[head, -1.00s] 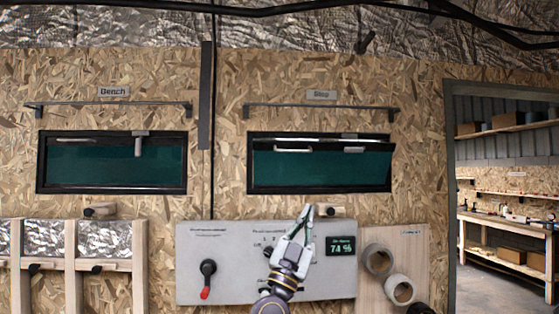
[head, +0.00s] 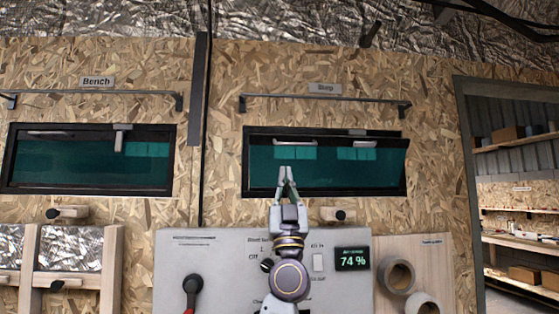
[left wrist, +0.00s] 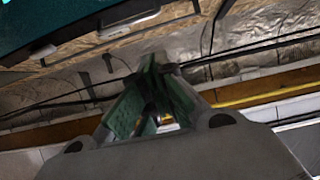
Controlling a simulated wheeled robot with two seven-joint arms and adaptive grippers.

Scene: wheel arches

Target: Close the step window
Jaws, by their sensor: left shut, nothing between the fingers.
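The step window (head: 330,172) is the right-hand one, with a teal pane in a black frame. The pane's top edge leans out toward me from the frame, so it stands partly open. A pale handle (head: 296,142) and a small latch piece (head: 363,143) sit along its top edge. My left gripper (head: 287,172) is shut and empty, pointing up in front of the pane, below the handle. In the left wrist view its green fingertips (left wrist: 152,95) are together, with the pane (left wrist: 60,22) at the upper left. My right gripper is out of view.
A rail (head: 325,99) runs above the window. The bench window (head: 90,160) is at the left. Below are a wooden block with a dark knob (head: 340,215), a grey control panel (head: 215,270) reading 74 %, and tape rolls (head: 397,275). A doorway opens at the right.

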